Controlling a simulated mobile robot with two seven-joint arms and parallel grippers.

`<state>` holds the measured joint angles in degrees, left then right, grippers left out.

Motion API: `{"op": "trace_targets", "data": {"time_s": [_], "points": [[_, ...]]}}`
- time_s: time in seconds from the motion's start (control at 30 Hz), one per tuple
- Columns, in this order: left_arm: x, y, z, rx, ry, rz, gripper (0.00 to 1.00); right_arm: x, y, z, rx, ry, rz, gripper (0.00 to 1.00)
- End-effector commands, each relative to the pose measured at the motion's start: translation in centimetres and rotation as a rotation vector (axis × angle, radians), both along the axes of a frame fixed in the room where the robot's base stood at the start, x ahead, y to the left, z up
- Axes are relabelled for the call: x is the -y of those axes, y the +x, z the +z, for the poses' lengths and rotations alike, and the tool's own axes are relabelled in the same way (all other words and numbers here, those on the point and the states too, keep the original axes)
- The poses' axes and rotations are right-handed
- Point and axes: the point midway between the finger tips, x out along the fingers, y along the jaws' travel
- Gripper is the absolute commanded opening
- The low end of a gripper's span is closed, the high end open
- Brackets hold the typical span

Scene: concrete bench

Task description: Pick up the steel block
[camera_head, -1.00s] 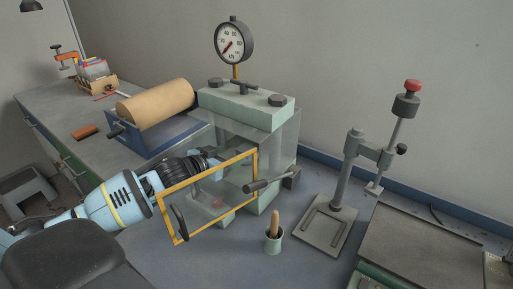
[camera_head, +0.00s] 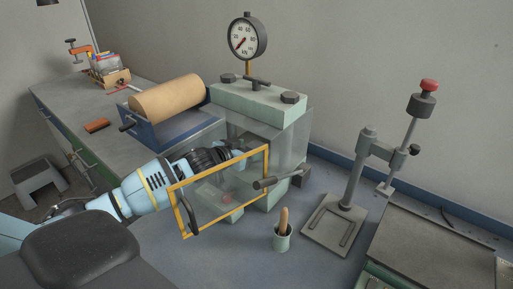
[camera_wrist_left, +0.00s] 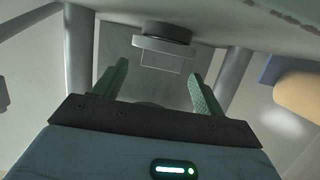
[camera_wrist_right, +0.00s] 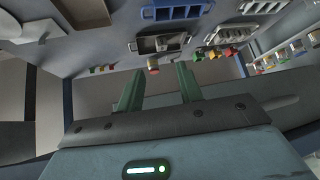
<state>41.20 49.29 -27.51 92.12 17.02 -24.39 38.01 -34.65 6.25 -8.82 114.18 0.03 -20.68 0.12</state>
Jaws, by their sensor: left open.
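The green press (camera_head: 258,104) stands at the middle of the bench, with a clear guard in a yellow frame (camera_head: 228,221) at its front. My left gripper (camera_head: 238,147) reaches into the press from the left, behind the guard. In the left wrist view my left gripper (camera_wrist_left: 158,72) is open, its fingers apart on either side of a grey rectangular shape (camera_wrist_left: 160,58) under the round press ram (camera_wrist_left: 163,33). I cannot tell for sure whether that shape is the steel block. My right gripper (camera_wrist_right: 160,70) is open and empty, seen only in its own wrist view.
A brown roll on a blue stand (camera_head: 166,100) sits left of the press. A green cup with a wooden handle (camera_head: 282,240), a lever stand (camera_head: 345,205) and a dark plate (camera_head: 430,245) stand to the right. The press columns and guard closely surround my left gripper.

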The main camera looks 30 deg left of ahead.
Motion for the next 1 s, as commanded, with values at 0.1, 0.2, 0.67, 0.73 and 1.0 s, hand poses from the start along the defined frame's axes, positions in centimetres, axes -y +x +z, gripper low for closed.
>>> {"op": "trace_targets", "data": {"time_s": [0.1,0.2,0.67,0.73,1.0], "points": [[0.1,1.3,-0.4,0.0,0.0,0.001,0.71,0.1,-0.1,-0.2,-0.002,-0.002,0.002,0.36],[0.2,1.9,-0.6,0.001,0.0,0.0,0.71,0.1,-0.1,-0.3,-0.004,-0.003,0.003,0.36],[0.2,2.1,-0.7,0.0,0.001,0.0,0.51,0.2,-0.2,-0.3,-0.005,-0.004,0.004,0.36],[0.2,2.1,-0.7,0.0,0.001,0.0,0.42,0.2,-0.2,-0.3,-0.005,-0.004,0.004,0.36],[0.2,2.2,-0.5,0.004,0.001,0.0,0.1,0.2,-0.2,-0.3,-0.006,-0.004,0.004,0.36]]}}
